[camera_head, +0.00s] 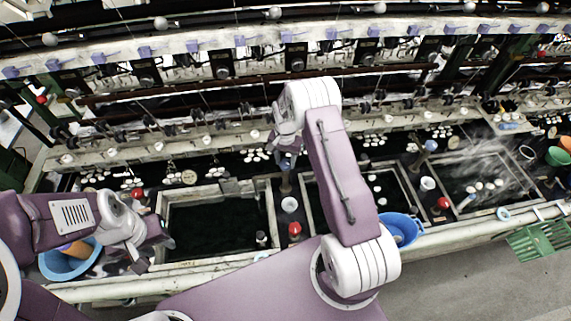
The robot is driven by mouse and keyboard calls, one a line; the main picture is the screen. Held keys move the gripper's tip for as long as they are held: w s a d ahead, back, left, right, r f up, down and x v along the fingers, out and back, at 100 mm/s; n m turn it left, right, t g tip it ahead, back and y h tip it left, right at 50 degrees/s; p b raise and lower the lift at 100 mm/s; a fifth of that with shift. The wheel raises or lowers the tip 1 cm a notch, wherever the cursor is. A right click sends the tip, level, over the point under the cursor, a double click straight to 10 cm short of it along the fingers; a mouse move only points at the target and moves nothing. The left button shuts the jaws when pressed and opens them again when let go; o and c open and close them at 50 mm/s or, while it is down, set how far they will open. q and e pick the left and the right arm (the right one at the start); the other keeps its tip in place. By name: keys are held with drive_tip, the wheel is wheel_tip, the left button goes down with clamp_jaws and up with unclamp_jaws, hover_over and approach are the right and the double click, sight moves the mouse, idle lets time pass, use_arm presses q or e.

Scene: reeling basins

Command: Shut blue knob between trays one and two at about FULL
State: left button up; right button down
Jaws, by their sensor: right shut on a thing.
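A blue knob (286,184) stands between the left basin (164,222) and the middle basin (308,208), behind a white cup. My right gripper (287,158) reaches down over it from above and is shut on its top; the gripper hides that top, so its turn cannot be read. A similar blue knob (431,146) stands between the middle basin and the right basin (466,214). My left gripper (154,256) is open and empty, at the front left corner of the left basin. My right arm hides part of the middle basin.
Red knobs (294,229) and white cups (289,204) stand on the dividers. A light blue bowl (62,264) is by my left arm, a blue bowl (402,228) right of my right arm. A green crate (538,240) is at the right. A reeling rack runs along the back.

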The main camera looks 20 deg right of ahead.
drive_tip(key=m+b, duration=0.2)
drive_tip(key=m, duration=0.2)
drive_tip(key=shift+f+m, duration=0.1)
drive_tip(key=shift+m, duration=0.2)
drive_tip(key=shift+m+b, duration=0.7)
drive_tip(key=shift+m, duration=1.6)
drive_tip(key=c, duration=0.8)
unclamp_jaws()
drive_tip(key=shift+c, duration=0.2)
drive_tip(key=shift+r, duration=0.2)
